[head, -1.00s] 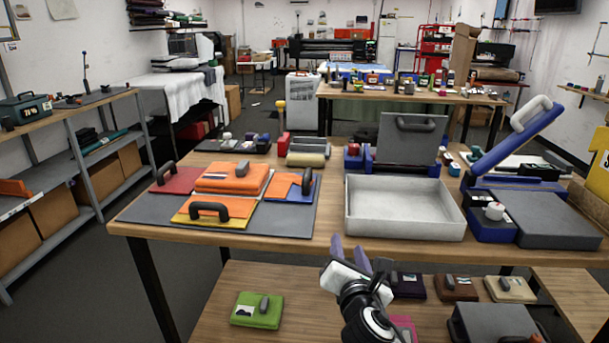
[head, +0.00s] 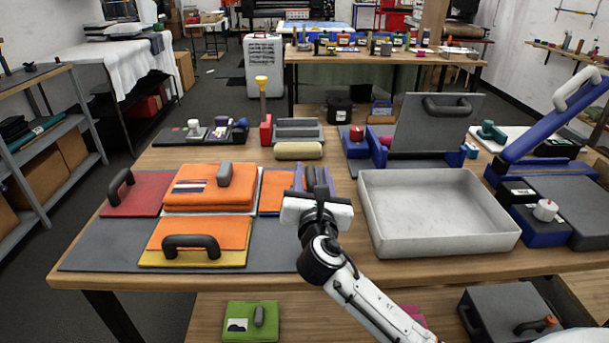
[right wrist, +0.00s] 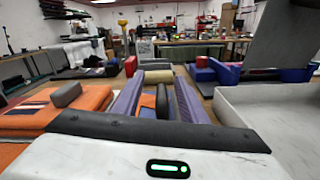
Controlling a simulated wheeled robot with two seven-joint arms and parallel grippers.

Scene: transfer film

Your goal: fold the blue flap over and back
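My right gripper (head: 314,178) is over the right side of the grey mat (head: 110,245). Its two purple fingers are apart, with a black handle (right wrist: 162,101) between them in the right wrist view. The fingers stand either side of the handle, with gaps showing. The blue flap is mostly hidden behind my gripper; an orange panel (head: 272,192) shows just left of it. A folded orange cloth (head: 210,196) with a grey block (head: 224,174) on top lies in the middle of the mat. My left gripper is not in view.
A red flap (head: 137,197) with a black handle is on the left, and a yellow-edged orange flap (head: 195,257) with a handle is in front. A white tray (head: 440,245) stands close to the right of my gripper. A beige roll (head: 298,151) lies behind.

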